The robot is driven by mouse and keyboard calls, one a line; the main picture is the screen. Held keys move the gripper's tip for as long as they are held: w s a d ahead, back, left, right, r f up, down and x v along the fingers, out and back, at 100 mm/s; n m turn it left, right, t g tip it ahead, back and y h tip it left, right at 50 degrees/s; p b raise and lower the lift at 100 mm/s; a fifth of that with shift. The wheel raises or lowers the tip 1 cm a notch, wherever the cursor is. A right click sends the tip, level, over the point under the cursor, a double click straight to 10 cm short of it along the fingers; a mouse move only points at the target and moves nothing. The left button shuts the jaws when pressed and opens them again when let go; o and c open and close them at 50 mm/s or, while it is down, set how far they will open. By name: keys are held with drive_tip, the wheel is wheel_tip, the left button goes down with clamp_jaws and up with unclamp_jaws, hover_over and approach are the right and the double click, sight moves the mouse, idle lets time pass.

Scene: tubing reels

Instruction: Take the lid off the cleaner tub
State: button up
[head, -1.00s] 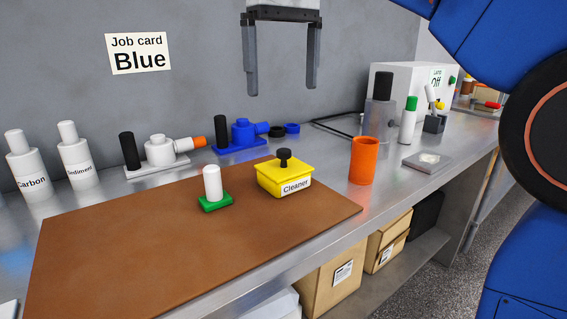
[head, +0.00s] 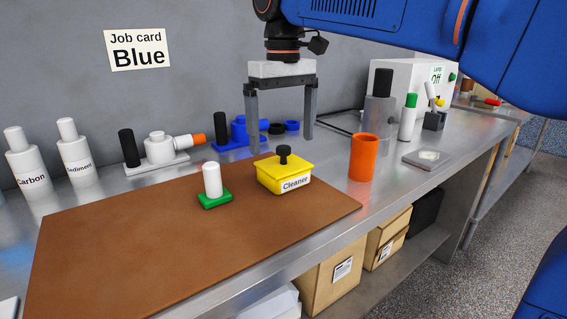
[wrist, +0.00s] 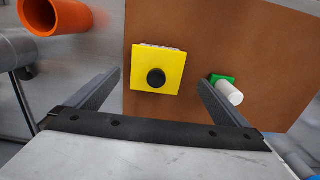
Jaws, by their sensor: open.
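The cleaner tub (head: 284,186) is yellow with a white "Cleaner" label and stands on the right part of the brown mat. Its yellow lid (head: 298,168) is on, with a black knob (head: 284,154) on top. In the wrist view the lid (wrist: 143,62) and its knob (wrist: 156,78) show from above, beyond and between the fingers. My gripper (head: 281,140) is open and empty, above the tub and apart from it. Its fingers also show in the wrist view (wrist: 160,85).
A white cylinder on a green base (head: 213,184) stands left of the tub on the brown mat (head: 150,250). An orange cup (head: 363,158) stands to its right. Blue (head: 240,132) and white (head: 158,150) housings stand behind. The mat's front is clear.

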sight(284, 147)
drive_tip(key=shift+w+d+f, duration=0.1)
drive_tip(key=shift+w+f, duration=0.05)
drive_tip(key=shift+f, duration=1.1)
drive_tip(key=shift+w+d+f, duration=0.1)
drive_tip(key=shift+w+f, duration=0.05)
drive_tip(key=shift+f, duration=1.05)
drive_tip(key=c, duration=1)
